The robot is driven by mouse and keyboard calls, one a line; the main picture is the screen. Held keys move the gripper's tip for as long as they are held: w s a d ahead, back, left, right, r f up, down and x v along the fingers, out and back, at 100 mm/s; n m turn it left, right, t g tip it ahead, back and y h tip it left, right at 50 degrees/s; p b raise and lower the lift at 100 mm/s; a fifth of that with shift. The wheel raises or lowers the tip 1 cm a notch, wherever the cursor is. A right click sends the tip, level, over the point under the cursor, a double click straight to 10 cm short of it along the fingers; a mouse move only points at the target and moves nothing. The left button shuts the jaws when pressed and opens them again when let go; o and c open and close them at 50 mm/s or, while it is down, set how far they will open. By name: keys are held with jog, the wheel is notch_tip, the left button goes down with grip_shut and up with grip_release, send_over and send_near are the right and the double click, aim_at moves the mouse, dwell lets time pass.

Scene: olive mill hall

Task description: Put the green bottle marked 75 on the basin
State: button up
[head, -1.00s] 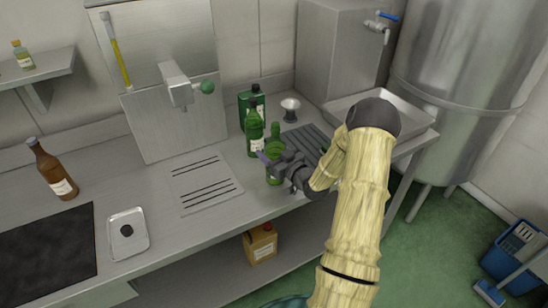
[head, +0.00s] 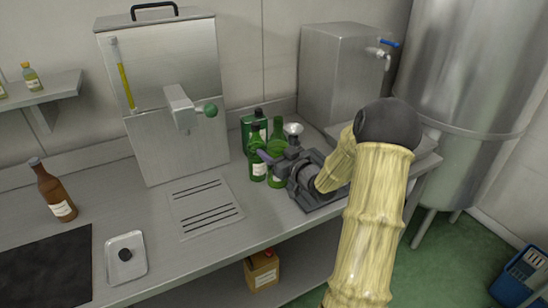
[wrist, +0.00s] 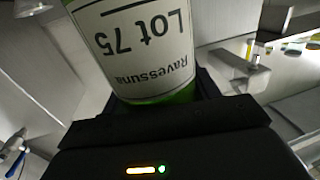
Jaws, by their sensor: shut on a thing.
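The green bottle marked 75 (head: 277,151) is in my gripper (head: 280,170), beside the other green bottles. In the wrist view its white label (wrist: 150,45) reads "Lot 75", upside down, with green glass (wrist: 170,97) below it between the jaws. My gripper is shut on it; the dark gripper body hides part of the bottle in the head view. The basin (head: 430,146) is a shallow metal tray below the tap, at the right end of the counter, largely hidden behind my arm.
Another green bottle (head: 256,155) stands just left of the held one, with a dark green container (head: 247,124) behind. A small metal cup (head: 294,129) is close behind my gripper. A tap (head: 380,53) projects above the basin. A brown bottle (head: 52,190) stands far left.

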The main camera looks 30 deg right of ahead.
dwell(0.5)
jog(key=shift+s+a+f, duration=0.1)
jog(key=shift+s+a, duration=0.05)
jog(key=shift+a, duration=0.05)
jog(key=s+a+f+n+g+y+b, duration=0.1)
jog(key=s+a+n+y+b, duration=0.2)
jog(key=s+a+b, duration=0.7)
jog(key=s+a+y, duration=0.1)
jog(key=s, duration=0.4)
jog(key=shift+s+a+g+y, duration=0.35)
jog(key=shift+a+g+y, duration=0.05)
jog(key=shift+f, duration=0.1)
